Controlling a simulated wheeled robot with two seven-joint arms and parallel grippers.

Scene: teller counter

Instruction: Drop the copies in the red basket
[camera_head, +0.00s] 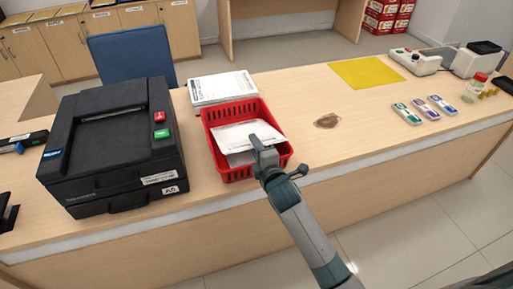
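The red basket (209,122) stands on the counter to the right of the black copier (110,140). White printed copies (240,134) lie at a slant inside the basket's outline, with at least one more sheet edge showing below the top one. My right gripper (260,146) comes in from the lower right and is over the front right part of the basket, at the near edge of the copies. Its fingertips overlap the paper, and I cannot tell whether they are shut on it. My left gripper is not in view.
A stack of white forms (221,87) sits behind the basket. A brown stain (327,121), a yellow mat (365,73) and several small coloured packs (407,114) lie to the right. A blue chair (133,57) stands behind the counter. The counter right of the basket is mostly free.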

